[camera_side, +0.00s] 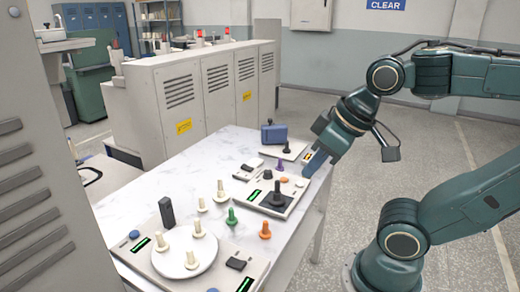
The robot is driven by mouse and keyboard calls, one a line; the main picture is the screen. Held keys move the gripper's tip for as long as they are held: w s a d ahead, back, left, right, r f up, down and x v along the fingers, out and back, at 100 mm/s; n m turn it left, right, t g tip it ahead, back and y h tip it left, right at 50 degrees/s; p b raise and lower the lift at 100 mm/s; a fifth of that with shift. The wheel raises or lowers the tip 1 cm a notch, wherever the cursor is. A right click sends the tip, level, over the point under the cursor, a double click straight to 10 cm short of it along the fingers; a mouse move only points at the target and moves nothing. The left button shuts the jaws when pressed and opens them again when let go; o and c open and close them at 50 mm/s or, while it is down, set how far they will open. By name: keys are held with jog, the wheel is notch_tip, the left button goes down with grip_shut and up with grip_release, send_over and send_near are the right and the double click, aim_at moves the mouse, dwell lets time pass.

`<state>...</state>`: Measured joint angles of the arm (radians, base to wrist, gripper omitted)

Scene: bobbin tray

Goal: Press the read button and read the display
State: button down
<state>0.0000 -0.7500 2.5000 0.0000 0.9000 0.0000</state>
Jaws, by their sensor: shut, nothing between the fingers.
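My gripper (312,165) is at the far right end of the white table and reaches down from the right. Its fingers are shut and look empty; the tips are small, and I cannot tell whether they touch anything. Left of it is a pale unit (291,204) with a lit green display (254,197) and a dark bobbin standing on a black pad. A larger pale unit (256,270) at the near end has a blue button (134,234), a dark switch (236,264) and green displays (141,245). The displays are too small to read. I cannot tell which control is the read button.
Cream bobbins stand on a round white plate (172,262). A green bobbin (231,217) and an orange bobbin (265,230) stand on the table. A black post (167,212) rises behind the plate. A blue box (273,134) is at the back. The left middle tabletop is clear.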

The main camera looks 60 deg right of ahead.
dwell(0.3)
jog(key=w+d+f+m+h, duration=0.1)
jog(key=w+d+m+h, duration=0.1)
jog(key=w+d+m, duration=0.6)
jog(key=m+g+h, duration=0.1)
jog(key=m+h, duration=0.3)
jog(key=m, duration=0.8)
send_over(300, 184)
notch_tip(300, 184, down, 17)
jog(key=shift+a, duration=0.1)
jog(key=shift+f, duration=0.15)
jog(key=shift+f, duration=4.3)
